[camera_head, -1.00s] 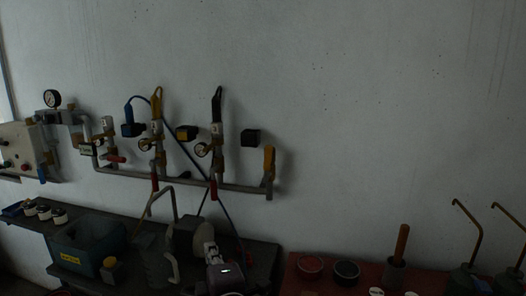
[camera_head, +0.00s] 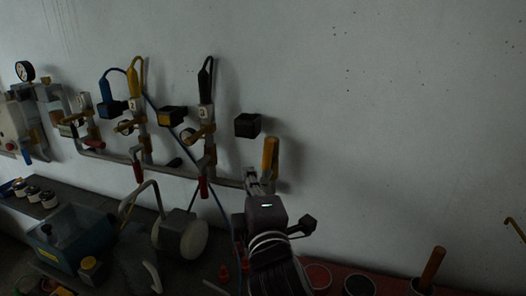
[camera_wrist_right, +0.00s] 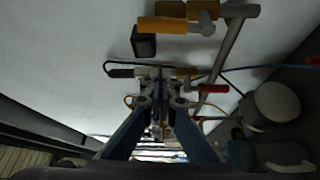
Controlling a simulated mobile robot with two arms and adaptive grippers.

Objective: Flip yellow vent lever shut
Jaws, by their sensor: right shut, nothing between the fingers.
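A yellow lever (camera_head: 270,154) stands upright at the right end of the grey pipe on the wall. In the right wrist view a yellow lever (camera_wrist_right: 176,25) lies across the top of the picture, beyond my fingers. My right gripper (camera_head: 251,176) is shut and empty, just left of the lever's lower part in the head view. Its fingers (camera_wrist_right: 160,74) also show together in the wrist view, with a gap to the lever in that picture. I cannot tell whether the gripper touches the lever. The lever's lower end is partly hidden by my gripper. My left gripper is out of view.
A black box (camera_head: 248,125) is on the wall just left of the lever. Valves with red handles (camera_head: 203,187) and hoses crowd the pipe (camera_head: 110,156) further left. A bench below holds a teal bin (camera_head: 72,240) and a round drum (camera_head: 181,234). The wall right of the lever is clear.

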